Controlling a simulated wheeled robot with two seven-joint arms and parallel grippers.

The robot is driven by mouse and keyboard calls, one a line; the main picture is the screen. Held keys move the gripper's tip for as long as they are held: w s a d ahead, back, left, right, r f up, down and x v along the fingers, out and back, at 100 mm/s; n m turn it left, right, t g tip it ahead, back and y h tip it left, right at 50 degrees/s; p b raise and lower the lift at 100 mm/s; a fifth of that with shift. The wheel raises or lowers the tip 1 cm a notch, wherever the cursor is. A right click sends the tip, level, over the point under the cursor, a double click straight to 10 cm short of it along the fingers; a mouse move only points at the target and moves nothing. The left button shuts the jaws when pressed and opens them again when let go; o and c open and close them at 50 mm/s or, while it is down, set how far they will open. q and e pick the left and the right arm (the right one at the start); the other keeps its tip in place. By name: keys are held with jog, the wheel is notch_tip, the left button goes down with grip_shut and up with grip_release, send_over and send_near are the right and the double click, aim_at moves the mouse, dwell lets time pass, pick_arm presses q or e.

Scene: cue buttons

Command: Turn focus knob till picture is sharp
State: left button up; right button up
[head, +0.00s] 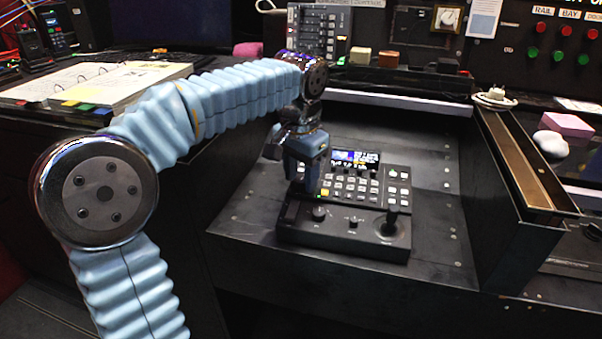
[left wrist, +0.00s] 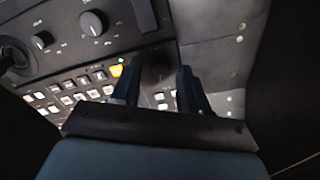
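A black control panel (head: 345,232) lies on the dark sloping desk, with several lit keys and a small screen (head: 356,160) showing blue and yellow patches, too small to judge for sharpness. Black knobs stand on its near strip: a larger one (head: 319,213) and a smaller one (head: 353,222). The larger knob (left wrist: 93,22) also shows in the left wrist view. I cannot tell which knob is for focus. My left gripper (head: 304,188) points down over the panel's left side. In the left wrist view its fingers (left wrist: 158,78) are apart, with a dark round shape between them. My right gripper is out of view.
A joystick (head: 391,216) stands at the panel's right end. A raised trough (head: 515,160) borders the desk on the right. An open binder (head: 95,84) lies at the left. The desk right of the panel is clear.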

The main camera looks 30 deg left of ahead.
pick_arm(q)
jog(key=shift+o, duration=0.3)
jog(key=shift+r, duration=0.1)
notch_tip(320, 180, up, 14)
jog(key=s+p, duration=0.1)
jog(key=p, duration=0.2)
jog(key=shift+s+d+f, duration=0.2)
jog(key=shift+d, duration=0.1)
